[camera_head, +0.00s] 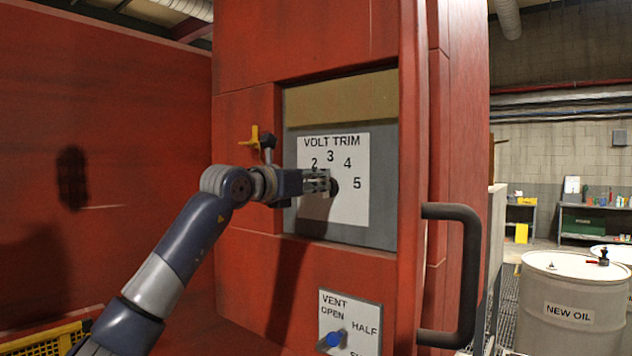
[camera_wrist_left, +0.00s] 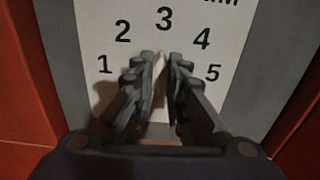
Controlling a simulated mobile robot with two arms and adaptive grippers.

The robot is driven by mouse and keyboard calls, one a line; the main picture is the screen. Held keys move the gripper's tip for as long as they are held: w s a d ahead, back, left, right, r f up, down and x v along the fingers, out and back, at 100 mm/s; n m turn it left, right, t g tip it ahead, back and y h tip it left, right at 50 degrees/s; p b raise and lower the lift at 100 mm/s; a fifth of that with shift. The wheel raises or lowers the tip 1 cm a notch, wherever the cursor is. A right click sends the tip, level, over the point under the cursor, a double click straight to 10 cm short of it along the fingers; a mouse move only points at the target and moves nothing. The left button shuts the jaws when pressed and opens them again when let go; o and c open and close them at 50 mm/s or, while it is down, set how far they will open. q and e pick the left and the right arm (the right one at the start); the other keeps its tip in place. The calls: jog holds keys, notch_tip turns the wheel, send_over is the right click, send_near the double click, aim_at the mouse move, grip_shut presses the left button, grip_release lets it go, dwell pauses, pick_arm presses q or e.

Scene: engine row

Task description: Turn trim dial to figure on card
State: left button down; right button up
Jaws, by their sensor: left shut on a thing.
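The VOLT TRIM plate (camera_head: 313,212) is white with figures around a dark trim dial (camera_head: 334,187), set in a grey recess of the red cabinet. My left gripper (camera_head: 325,182) reaches in from the left and is shut on the dial, hiding most of it. In the left wrist view, the left gripper's fingers (camera_wrist_left: 160,65) close in below the 3 on the plate (camera_wrist_left: 130,55), with 1 and 2 to the left and 4 and 5 to the right. The dial's pointer cannot be made out clearly. My right gripper is out of view.
A VENT plate (camera_head: 366,345) with a blue knob (camera_head: 333,339) sits below. A dark handle (camera_head: 470,270) stands out at right. A yellow lever (camera_head: 254,138) is just above my left wrist. A NEW OIL drum (camera_head: 565,290) stands farther right.

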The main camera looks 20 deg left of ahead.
pick_arm(q)
jog(key=n+b, duration=0.1)
jog(key=n, duration=0.2)
jog(key=shift+a+f+b, duration=0.1)
jog(key=shift+a+b, duration=0.1)
jog(key=shift+b, duration=0.2)
jog(key=shift+w+a+n+b, duration=0.15)
jog(key=shift+n+b, duration=0.35)
jog(key=shift+n, duration=0.65)
jog(key=shift+a+n+b, duration=0.2)
jog(key=shift+n+b, duration=0.3)
jog(key=shift+n, duration=0.65)
jog(key=c, duration=1.6)
grip_release()
jog(key=shift+a+f, duration=0.1)
jog(key=v, duration=1.2)
